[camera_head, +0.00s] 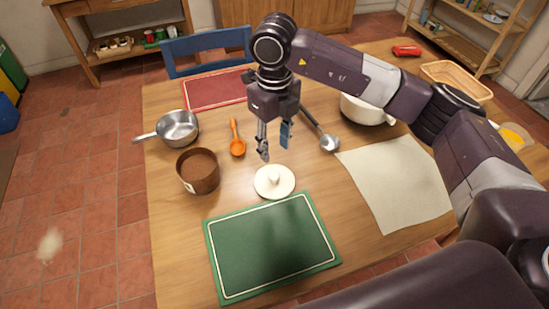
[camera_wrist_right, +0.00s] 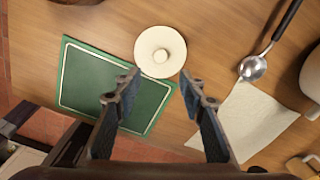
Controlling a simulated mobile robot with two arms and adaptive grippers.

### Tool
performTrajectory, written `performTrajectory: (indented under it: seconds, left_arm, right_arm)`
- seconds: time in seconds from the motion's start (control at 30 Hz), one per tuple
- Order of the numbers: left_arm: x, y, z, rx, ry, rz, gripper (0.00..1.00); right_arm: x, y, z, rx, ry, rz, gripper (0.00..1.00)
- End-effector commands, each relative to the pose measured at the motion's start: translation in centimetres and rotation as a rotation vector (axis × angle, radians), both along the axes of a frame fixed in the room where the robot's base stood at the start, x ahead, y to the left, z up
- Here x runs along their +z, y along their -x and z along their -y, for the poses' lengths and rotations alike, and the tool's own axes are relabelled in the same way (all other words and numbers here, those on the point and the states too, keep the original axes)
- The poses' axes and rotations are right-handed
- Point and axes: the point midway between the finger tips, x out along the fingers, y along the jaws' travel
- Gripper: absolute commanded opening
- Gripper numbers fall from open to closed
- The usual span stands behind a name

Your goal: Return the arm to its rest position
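My right gripper (camera_head: 273,146) hangs over the middle of the wooden table, pointing down. Its two fingers are spread with nothing between them, as the right wrist view (camera_wrist_right: 160,78) also shows. A round cream lid (camera_head: 266,188) with a knob lies on the table just beyond the fingertips, beside the green mat; it shows in the wrist view too (camera_wrist_right: 149,60). The lid is apart from the fingers. My right arm reaches in from the right side over the table. My left gripper is not in view.
A green mat (camera_head: 270,250), brown pot (camera_head: 199,172), metal saucepan (camera_head: 178,128), orange spoon (camera_head: 236,138), ladle (camera_head: 329,143), white pot (camera_head: 364,112) and cream cloth (camera_head: 398,182) surround the lid. A wicker basket (camera_head: 456,79) and red item (camera_head: 407,50) are at the far right.

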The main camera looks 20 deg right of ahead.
Motion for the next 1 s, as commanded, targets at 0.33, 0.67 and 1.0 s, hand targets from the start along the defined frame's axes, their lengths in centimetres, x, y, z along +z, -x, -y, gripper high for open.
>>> performTrajectory:
  seconds: [0.33, 0.67, 1.0]
  left_arm:
    - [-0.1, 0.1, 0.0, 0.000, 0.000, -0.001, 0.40]
    - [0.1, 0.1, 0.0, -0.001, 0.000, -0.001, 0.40]
    - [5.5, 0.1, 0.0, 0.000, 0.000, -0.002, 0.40]
  right_arm:
    - [1.0, 0.0, 0.0, 0.001, 0.000, -0.001, 0.37]
    - [1.2, 0.0, 0.0, 0.000, 0.000, 0.000, 0.37]
    - [6.7, 0.0, 0.0, 0.000, 0.000, 0.000, 0.37]
